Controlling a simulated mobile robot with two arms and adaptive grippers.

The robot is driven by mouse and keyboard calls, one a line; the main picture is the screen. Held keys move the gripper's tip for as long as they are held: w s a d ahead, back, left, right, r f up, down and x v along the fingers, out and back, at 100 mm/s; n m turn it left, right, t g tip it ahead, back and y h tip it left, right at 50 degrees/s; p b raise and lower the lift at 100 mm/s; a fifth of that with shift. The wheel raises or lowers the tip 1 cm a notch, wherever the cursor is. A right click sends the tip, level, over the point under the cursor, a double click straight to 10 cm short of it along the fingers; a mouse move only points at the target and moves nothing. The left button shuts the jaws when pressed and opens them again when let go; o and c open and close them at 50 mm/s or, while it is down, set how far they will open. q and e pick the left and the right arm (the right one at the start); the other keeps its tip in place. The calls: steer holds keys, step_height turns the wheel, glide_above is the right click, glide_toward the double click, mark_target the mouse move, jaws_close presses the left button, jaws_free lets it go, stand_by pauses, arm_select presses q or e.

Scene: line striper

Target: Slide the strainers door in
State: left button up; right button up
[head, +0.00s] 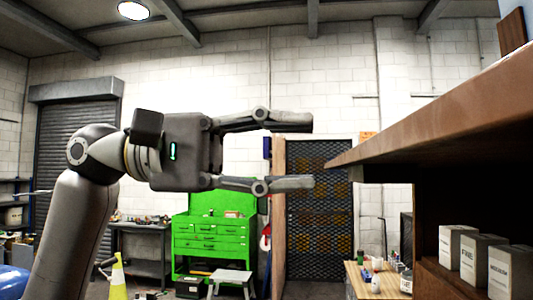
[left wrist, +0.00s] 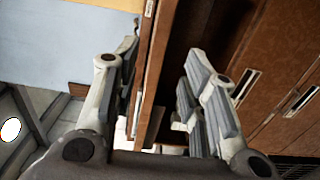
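The strainers door (head: 440,120) is a brown panel, raised and lying about level, sticking out from the cabinet at the right of the head view. Its near edge also shows in the left wrist view (left wrist: 156,65), running between my fingers. Below it, the open compartment holds white boxes (head: 483,262), one marked FINE. My left gripper (head: 312,152) is open, its fingers one above the other, with the panel's front edge just beyond the tips at a height between them. It also shows in the left wrist view (left wrist: 165,55). I cannot tell whether it touches the panel. My right gripper is out of view.
Brown fronts with metal handles (left wrist: 300,102) lie at the right of the left wrist view, beyond the dark opening. Farther off stand a green tool chest (head: 212,240), a mesh door (head: 320,215) and a wooden bench (head: 372,285). The air around my left gripper looks clear.

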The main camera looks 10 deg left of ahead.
mark_target(362, 151)
arm_select(q)
steer(key=shift+d+p, duration=0.45)
steer(key=shift+d, duration=3.4)
jaws_close()
